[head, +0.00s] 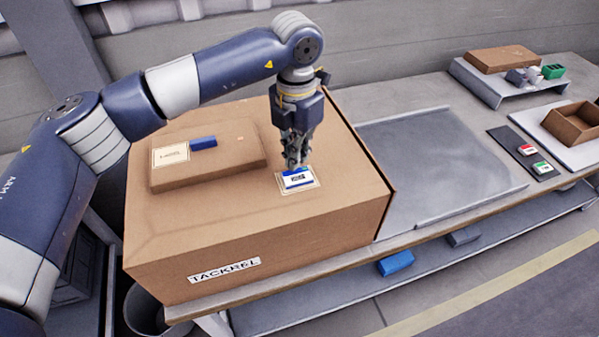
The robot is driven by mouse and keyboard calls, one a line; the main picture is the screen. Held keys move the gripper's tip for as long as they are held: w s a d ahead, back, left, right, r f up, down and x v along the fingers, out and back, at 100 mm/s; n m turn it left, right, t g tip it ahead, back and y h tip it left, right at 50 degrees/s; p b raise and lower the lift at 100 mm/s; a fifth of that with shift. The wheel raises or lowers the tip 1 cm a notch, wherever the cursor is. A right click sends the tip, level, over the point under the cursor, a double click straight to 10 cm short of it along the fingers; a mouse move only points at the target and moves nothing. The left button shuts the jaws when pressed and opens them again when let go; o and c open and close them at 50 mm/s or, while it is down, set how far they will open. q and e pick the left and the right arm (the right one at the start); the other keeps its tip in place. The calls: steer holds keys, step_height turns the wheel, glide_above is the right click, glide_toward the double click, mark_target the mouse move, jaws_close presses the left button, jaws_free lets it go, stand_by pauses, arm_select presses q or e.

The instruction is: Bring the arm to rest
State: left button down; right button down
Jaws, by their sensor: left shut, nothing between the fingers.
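My left arm comes in from the left and bends down over the large cardboard box. My left gripper (294,163) points down and is shut and empty, with its fingertips just above or at a small blue-and-white card (297,178). The card lies on a pale label on top of the large cardboard box (330,215). I cannot tell whether the fingertips touch it. My right gripper is not in view.
A flat box (225,168) with a blue block (203,142) lies on the large box, left of the gripper. A grey metal plate (435,165) is to the right, clear. Farther right are a black mat (507,143), an open tray (575,122) and a raised shelf (488,88).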

arm_select(q)
steer(key=shift+r, duration=0.65)
